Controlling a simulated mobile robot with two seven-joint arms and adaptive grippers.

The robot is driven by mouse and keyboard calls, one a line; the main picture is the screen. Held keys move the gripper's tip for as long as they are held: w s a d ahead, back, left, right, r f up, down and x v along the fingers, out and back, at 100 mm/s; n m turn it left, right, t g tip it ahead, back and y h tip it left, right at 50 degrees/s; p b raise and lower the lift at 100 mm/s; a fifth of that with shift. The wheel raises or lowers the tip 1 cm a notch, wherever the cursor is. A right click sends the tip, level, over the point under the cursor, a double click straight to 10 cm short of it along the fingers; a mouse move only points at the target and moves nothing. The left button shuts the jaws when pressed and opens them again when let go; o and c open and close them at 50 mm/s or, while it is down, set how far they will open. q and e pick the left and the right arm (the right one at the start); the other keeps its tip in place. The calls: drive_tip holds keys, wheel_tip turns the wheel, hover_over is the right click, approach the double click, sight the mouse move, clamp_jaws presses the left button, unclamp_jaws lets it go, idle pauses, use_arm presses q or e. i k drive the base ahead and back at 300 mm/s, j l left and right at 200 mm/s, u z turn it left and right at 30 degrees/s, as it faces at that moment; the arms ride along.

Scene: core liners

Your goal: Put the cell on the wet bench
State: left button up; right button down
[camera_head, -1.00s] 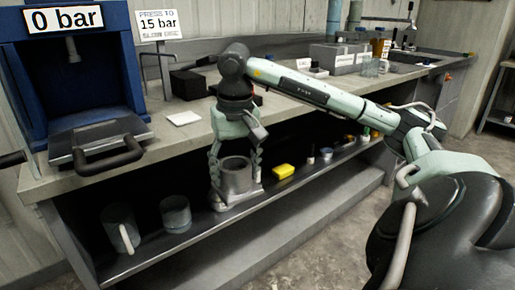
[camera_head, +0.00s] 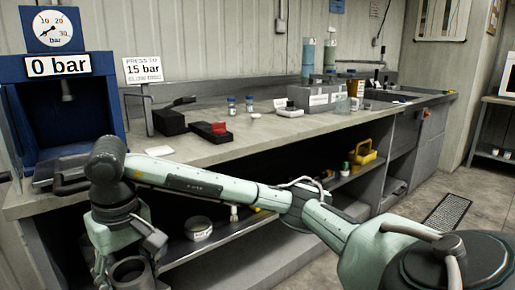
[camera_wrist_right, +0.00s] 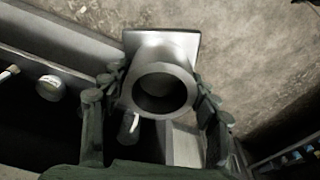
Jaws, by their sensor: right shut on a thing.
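The cell is a grey metal cylinder (camera_head: 132,272) with an open round top, cut off by the bottom edge of the head view. In the right wrist view the cell (camera_wrist_right: 163,48) shows its round mouth and flat square base. My right gripper (camera_wrist_right: 162,88) is shut on the cell, with a finger on each side. It holds the cell in front of the bench, low at the left of the head view. The long grey bench (camera_head: 230,150) runs along the wall, with a sink area (camera_head: 395,96) at its far right end. My left gripper is not in view.
A blue press (camera_head: 62,110) with a gauge stands at the bench's left end. Black boxes (camera_head: 170,122), a red item (camera_head: 219,128), small jars and a grey box (camera_head: 310,98) stand on top. The shelf below holds a round tin (camera_head: 198,228) and a yellow carrier (camera_head: 362,158).

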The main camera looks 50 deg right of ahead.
sight(262, 130)
drive_tip(key=l, duration=0.5)
drive_tip(key=i+l+z, duration=0.1)
drive_tip(key=l, duration=0.35)
drive_tip(key=i+l, duration=0.1)
drive_tip(key=l, duration=0.4)
drive_tip(key=l+z, duration=0.1)
drive_tip(key=l, duration=0.35)
drive_tip(key=i, duration=0.05)
